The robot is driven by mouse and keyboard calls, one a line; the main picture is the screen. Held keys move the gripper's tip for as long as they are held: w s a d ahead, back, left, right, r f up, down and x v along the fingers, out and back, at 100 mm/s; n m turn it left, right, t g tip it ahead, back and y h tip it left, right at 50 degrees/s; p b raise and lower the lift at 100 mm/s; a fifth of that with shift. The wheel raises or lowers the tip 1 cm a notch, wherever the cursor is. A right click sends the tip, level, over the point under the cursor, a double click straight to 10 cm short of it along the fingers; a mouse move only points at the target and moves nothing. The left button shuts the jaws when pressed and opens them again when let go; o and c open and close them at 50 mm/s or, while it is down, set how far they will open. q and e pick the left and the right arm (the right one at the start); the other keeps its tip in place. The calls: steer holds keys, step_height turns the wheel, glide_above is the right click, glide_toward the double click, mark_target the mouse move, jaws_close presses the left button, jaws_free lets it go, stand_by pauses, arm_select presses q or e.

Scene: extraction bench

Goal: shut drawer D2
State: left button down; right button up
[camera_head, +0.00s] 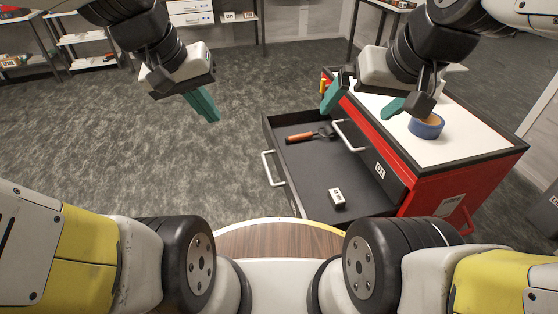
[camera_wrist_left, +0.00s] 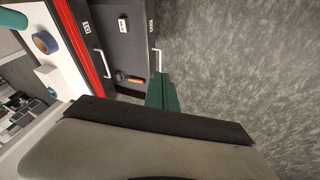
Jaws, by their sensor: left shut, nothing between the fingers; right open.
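The open drawer (camera_head: 315,172) sticks out to the left from the red cabinet (camera_head: 455,192); I take it as D2, since the closed drawer front above it carries a label reading D1 (camera_head: 380,169). The open drawer's pale bar handle (camera_head: 271,168) also shows in the left wrist view (camera_wrist_left: 157,60). My left gripper (camera_head: 204,106) is shut and empty, above the floor, outside the drawer front and apart from it in the head view. Its teal fingers (camera_wrist_left: 162,92) appear close to the handle in the wrist view. My right gripper (camera_head: 360,104) is open and empty over the cabinet's near top edge.
An orange-handled tool (camera_head: 310,134) and a small white labelled box (camera_head: 337,197) lie in the drawer. A roll of blue tape (camera_head: 426,126) lies on the white cabinet top (camera_head: 440,152). The carpet left of the drawer is clear. Shelves stand at the back.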

arm_select(q)
steer(key=w+f+n+g+h, duration=0.35)
steer(key=w+f, duration=0.25)
steer(key=f, duration=0.4)
steer(key=w+f+n+g+h, duration=0.3)
steer(key=w+f+n+h, duration=0.25)
steer(key=f, duration=0.45)
steer(key=n+t+h, duration=0.5)
steer(key=n+t, duration=0.2)
steer(key=n, duration=0.4)
glide_toward(287, 190)
steer(key=x, duration=0.6)
steer(key=shift+d, duration=0.45)
